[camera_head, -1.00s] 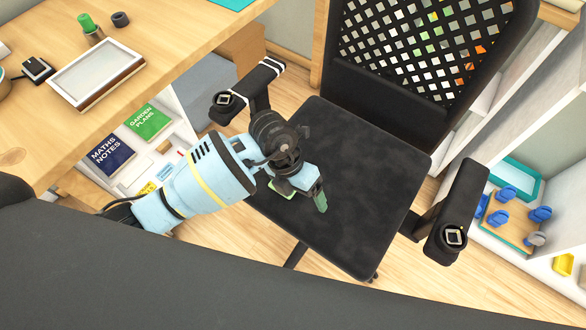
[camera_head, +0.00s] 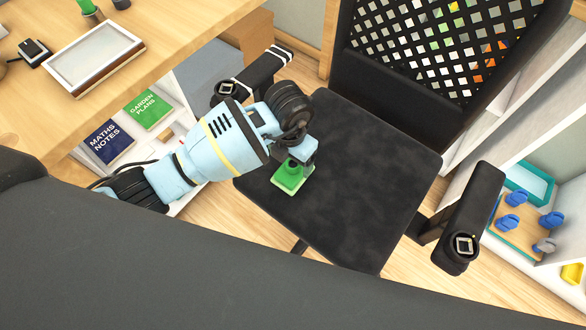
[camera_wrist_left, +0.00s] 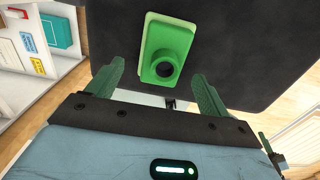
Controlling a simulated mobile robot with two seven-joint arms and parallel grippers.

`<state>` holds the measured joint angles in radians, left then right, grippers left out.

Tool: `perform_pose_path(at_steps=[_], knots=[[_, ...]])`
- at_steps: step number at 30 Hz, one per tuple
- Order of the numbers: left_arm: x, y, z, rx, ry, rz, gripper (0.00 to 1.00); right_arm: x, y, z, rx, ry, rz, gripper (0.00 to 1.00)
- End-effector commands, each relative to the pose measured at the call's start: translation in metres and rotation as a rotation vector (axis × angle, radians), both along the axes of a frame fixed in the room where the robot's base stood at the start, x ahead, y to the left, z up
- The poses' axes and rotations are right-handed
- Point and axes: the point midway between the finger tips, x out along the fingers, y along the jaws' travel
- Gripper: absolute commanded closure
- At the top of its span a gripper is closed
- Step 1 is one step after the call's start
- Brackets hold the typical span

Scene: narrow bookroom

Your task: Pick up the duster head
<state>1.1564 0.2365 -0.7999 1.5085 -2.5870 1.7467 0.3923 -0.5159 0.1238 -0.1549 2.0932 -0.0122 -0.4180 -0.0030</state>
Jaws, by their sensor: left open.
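The duster head is a green block on a paler green base with a dark round hole in it. It lies on the black chair seat (camera_head: 345,190), near the seat's left side in the head view (camera_head: 289,178). In the left wrist view the duster head (camera_wrist_left: 167,47) is just beyond the fingertips and between their lines. My left gripper (camera_head: 298,152) is over the seat, right by the duster head, and partly overlaps it in the head view. In the wrist view its green fingers (camera_wrist_left: 158,76) are apart with nothing between them. My right gripper is not in view.
Chair armrests (camera_head: 470,215) stand on both sides of the seat, and the backrest (camera_head: 430,55) rises behind. A wooden desk (camera_head: 165,30) with a framed tray (camera_head: 93,60) is at upper left. Shelves with books (camera_head: 108,143) are below it. The seat's middle is bare.

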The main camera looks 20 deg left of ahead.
Motion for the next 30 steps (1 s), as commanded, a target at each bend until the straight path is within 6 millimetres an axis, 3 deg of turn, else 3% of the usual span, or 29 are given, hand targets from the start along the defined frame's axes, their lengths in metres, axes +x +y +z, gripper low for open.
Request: perform_pose_path(at_steps=[9,19,30], knots=[[0.001,-0.006,-0.044,0.001,0.004,0.0,0.2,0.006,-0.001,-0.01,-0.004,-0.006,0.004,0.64],[0.002,-0.006,-0.048,-0.001,0.0,-0.001,0.2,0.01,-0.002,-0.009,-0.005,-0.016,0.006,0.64],[0.002,-0.006,-0.048,0.0,0.001,-0.001,0.67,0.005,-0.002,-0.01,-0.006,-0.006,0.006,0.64]])
